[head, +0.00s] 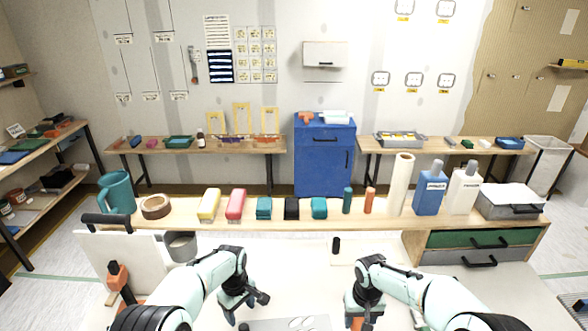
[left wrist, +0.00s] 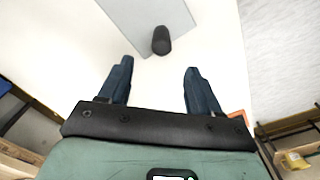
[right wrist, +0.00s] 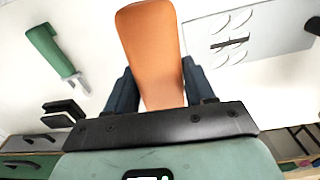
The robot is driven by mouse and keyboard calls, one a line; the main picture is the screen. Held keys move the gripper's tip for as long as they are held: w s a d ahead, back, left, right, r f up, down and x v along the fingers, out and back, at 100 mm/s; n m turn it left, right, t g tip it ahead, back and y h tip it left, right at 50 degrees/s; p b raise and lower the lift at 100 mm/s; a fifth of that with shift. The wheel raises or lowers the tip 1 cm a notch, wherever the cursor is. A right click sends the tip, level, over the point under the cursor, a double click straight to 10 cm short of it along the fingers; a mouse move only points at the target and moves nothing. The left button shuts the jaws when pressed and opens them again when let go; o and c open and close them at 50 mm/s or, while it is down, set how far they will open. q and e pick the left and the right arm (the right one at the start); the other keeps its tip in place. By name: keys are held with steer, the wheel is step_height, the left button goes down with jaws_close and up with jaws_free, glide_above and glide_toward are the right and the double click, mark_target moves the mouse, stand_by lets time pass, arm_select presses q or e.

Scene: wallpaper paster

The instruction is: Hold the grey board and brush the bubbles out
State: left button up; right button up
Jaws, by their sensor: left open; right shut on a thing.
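The grey board (head: 270,326) lies on the white table at the bottom of the head view. White oval bubbles (right wrist: 232,40) show on it in the right wrist view. A black knob-like handle (left wrist: 161,40) stands at its edge in the left wrist view. My left gripper (left wrist: 160,85) is open and empty, with the handle a little beyond its fingertips. In the head view it is (head: 250,300) above the table by the board's left end. My right gripper (right wrist: 150,88) is shut on an orange tool (right wrist: 150,40), to the right of the board. The tool's bristles cannot be made out.
A green tool (right wrist: 50,50) lies on the table in the right wrist view, with a black object (right wrist: 65,112) near it. A grey cup (head: 181,247) and a white panel (head: 120,258) stand at the left. A wooden shelf (head: 290,217) of bottles and blocks runs behind.

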mark_target(243, 327)
arm_select(q)
steer(key=shift+s+f, duration=0.2)
steer(key=shift+f, duration=0.2)
arm_select(e)
steer(key=shift+s, duration=0.15)
arm_select(q)
step_height(243, 327, down, 10)
steer(key=shift+s+r+b, duration=0.1)
steer(key=shift+r+b, duration=0.1)
steer(key=shift+b, duration=0.7)
arm_select(e)
steer(key=s+f, duration=0.2)
steer(key=f, duration=0.1)
steer(key=shift+s+f, duration=0.1)
steer(key=shift+f, duration=0.05)
arm_select(q)
steer(key=shift+f, duration=0.7)
arm_select(e)
steer(key=shift+f, duration=0.3)
arm_select(q)
jaws_close()
jaws_free()
